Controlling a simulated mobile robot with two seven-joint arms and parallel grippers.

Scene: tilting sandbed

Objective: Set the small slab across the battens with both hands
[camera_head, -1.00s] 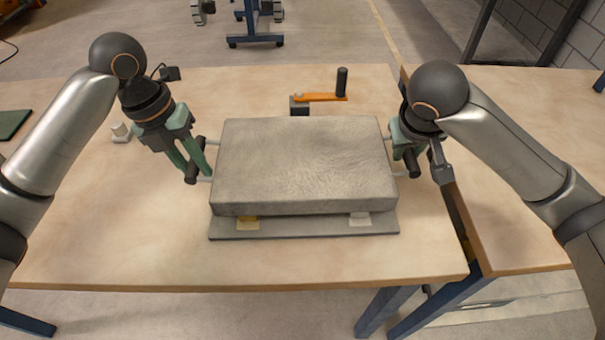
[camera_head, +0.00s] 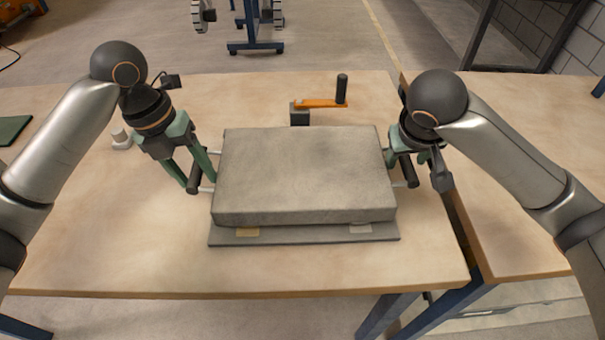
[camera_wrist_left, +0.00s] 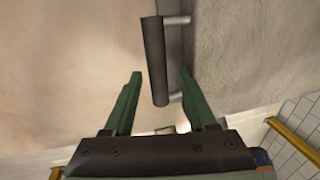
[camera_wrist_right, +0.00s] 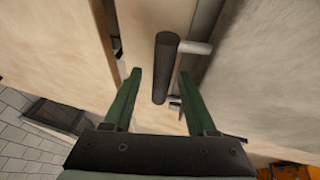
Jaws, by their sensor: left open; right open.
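The grey small slab (camera_head: 305,175) lies flat, with a dark bar handle on each short side. My right gripper (camera_wrist_right: 160,72) is open around the right handle (camera_wrist_right: 165,65), also with gaps.
An orange crank with a black knob (camera_head: 342,88) stands behind the slab. A small white object (camera_head: 121,139) lies behind my left gripper. A gap separates this table from the right-hand table (camera_head: 520,220). The front of the table is clear.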

